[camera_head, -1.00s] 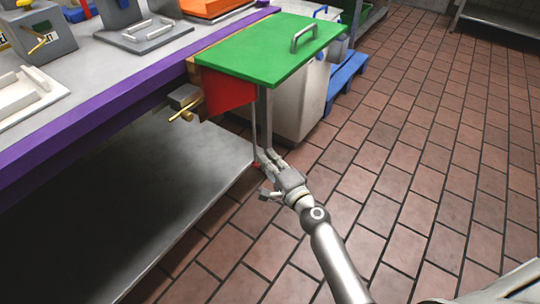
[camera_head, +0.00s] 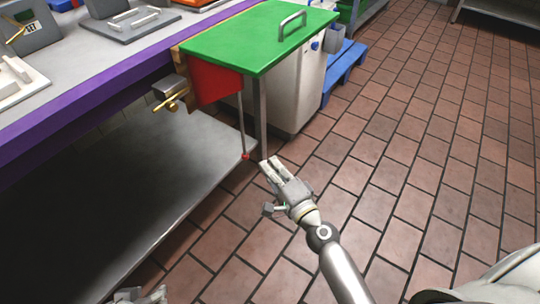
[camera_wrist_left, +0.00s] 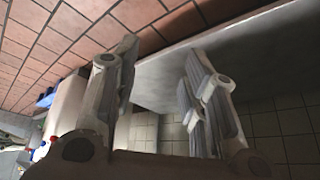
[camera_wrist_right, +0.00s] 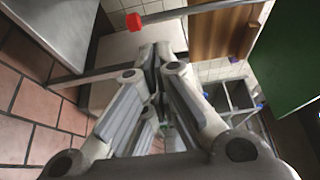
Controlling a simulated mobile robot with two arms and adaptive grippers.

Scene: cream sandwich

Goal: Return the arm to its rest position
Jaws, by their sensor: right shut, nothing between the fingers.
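My right arm reaches in from the bottom right of the head view. Its gripper (camera_head: 272,165) is shut and empty, over the tiled floor just in front of the green-topped counter's leg. In the right wrist view, the right gripper's fingertips (camera_wrist_right: 157,55) meet with nothing between them. Part of my left gripper (camera_head: 142,295) shows at the bottom left edge of the head view, low by the steel shelf. In the left wrist view, the left gripper's fingers (camera_wrist_left: 160,60) stand apart with nothing between them.
The green counter top (camera_head: 258,40) with a handle is above and beyond the right gripper. A purple-edged worktop (camera_head: 100,108) runs along the left, with a steel shelf (camera_head: 150,190) below. A red knob (camera_wrist_right: 133,22) is near the right fingers. The tiled floor (camera_head: 430,150) at right is open.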

